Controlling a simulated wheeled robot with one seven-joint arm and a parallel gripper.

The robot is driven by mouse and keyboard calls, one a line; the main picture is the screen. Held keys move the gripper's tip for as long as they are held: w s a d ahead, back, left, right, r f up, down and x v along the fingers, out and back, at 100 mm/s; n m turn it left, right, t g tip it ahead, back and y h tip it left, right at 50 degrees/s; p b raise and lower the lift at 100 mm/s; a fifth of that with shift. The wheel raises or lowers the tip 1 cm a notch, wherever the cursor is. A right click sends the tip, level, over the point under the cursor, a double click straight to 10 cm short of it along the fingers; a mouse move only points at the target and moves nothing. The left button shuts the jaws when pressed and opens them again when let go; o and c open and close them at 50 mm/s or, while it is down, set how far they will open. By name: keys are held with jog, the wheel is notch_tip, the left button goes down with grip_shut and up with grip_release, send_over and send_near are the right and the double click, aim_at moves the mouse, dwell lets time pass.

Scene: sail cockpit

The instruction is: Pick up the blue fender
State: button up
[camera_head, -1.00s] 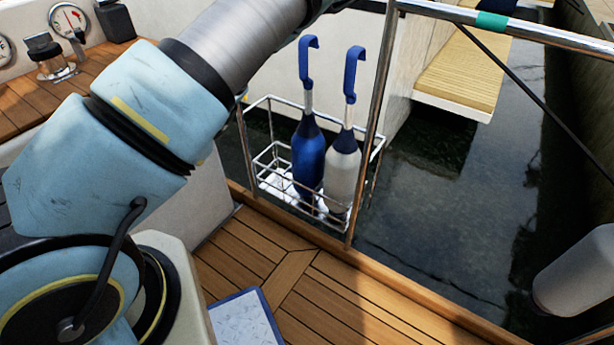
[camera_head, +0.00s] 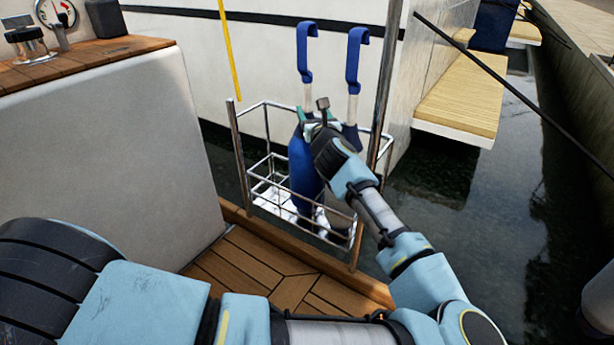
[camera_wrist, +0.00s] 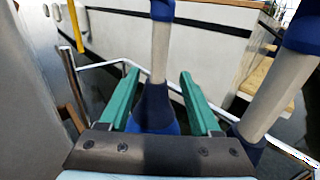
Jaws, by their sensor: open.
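The blue fender (camera_head: 304,180) stands upright in a wire basket (camera_head: 262,170), with its blue hooked strap (camera_head: 304,50) rising above it. The second fender, light-bodied in the earlier view, stands just to its right; its blue hook (camera_head: 354,62) shows, but my arm hides most of its body. My gripper (camera_head: 311,112) is at the neck of the blue fender. In the wrist view the two green fingers (camera_wrist: 156,92) are apart, one on each side of the blue fender's pale neck (camera_wrist: 159,55). Contact with the neck is not visible.
The basket's wire rails and metal posts (camera_head: 388,80) surround the fenders. The second fender's pale neck (camera_wrist: 275,90) is close by the right finger. Dark water (camera_head: 450,230) lies beyond the wooden deck (camera_head: 245,265). A white hull (camera_head: 180,50) is behind.

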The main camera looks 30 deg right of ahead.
aim_at(305, 98)
jog(key=x, duration=0.3)
jog(key=shift+b+x, duration=1)
jog(key=shift+x, duration=1.6)
jog(key=shift+a+r, duration=0.1)
jog(key=shift+a, duration=0.1)
grip_shut()
